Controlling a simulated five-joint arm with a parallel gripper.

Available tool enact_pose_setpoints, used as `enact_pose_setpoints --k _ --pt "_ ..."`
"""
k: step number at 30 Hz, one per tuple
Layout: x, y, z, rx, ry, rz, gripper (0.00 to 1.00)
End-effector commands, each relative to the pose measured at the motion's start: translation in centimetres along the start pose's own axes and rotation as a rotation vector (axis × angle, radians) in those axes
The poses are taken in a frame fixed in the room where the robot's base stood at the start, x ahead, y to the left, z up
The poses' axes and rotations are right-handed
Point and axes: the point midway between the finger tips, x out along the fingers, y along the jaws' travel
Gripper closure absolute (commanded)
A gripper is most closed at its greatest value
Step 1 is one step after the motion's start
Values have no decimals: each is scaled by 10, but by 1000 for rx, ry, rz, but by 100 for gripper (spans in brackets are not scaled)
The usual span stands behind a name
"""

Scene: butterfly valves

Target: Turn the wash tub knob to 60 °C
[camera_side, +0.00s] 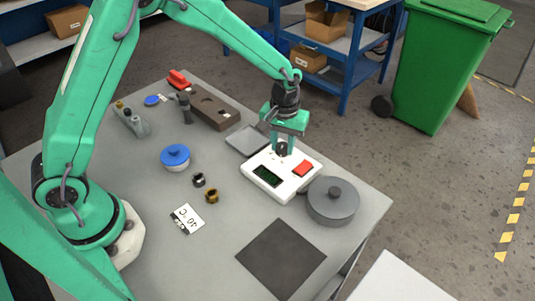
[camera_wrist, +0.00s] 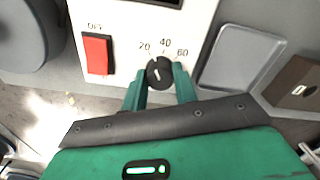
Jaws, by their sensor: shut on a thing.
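The white control box (camera_side: 262,160) stands near the right side of the table. It carries a dark display (camera_side: 267,176) with faint green marks and a red switch (camera_side: 303,168). In the wrist view the black knob (camera_wrist: 160,70) sits below the printed numbers 20, 40 and 60. Its pale pointer mark is short, and I cannot read exactly which number it points to. My gripper (camera_wrist: 160,84) has one green finger on each side of the knob and is shut on it. In the side view my gripper (camera_side: 282,146) comes down from above onto the box, largely covering the knob.
A grey lidded tub (camera_side: 332,201) stands close right of the box, and a grey tray (camera_side: 247,140) lies behind it. A blue-lidded pot (camera_side: 175,157), small rings and a temperature card (camera_side: 187,218) lie to the left. A dark mat (camera_side: 281,258) lies in front.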

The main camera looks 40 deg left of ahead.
Motion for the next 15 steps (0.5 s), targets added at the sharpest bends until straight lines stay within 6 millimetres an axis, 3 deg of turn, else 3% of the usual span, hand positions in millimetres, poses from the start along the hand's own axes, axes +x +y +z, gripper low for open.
enact_pose_setpoints --k 15 --pt "-1 -1 -1 465 2 1 94"
